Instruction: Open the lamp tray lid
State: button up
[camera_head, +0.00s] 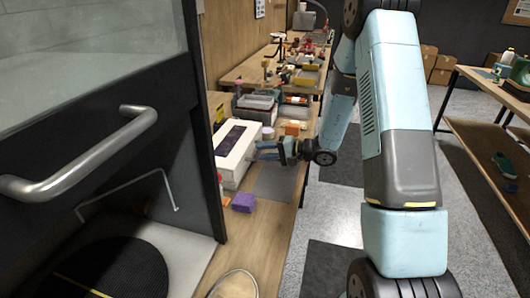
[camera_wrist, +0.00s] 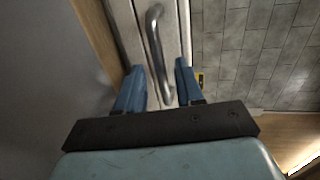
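A white box (camera_head: 227,173) with a dark purple panel (camera_head: 233,139) on top stands on the wooden bench; it looks like the lamp tray, with its lid down. My gripper (camera_head: 259,150) is at the box's right side, pointing left toward it. In the wrist view, a curved metal handle (camera_wrist: 157,45) on a pale surface lies between the two blue fingers of my gripper (camera_wrist: 160,72). The fingers are spread, with a gap on each side of the handle. Whether the handle is at fingertip depth is hard to tell.
A purple block (camera_head: 243,202) and small items lie on the bench (camera_head: 266,225) in front of the box. A dark cabinet with a metal bar handle (camera_head: 85,160) fills the left. Cluttered benches stand behind. A shelf table (camera_head: 480,150) stands at right, with open floor between.

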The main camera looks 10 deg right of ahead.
jog(key=shift+w+a, duration=0.1)
jog(key=shift+a, duration=0.1)
jog(key=shift+c, duration=0.5)
grip_shut()
jog(key=shift+d+f, duration=0.1)
jog(key=shift+d, duration=0.1)
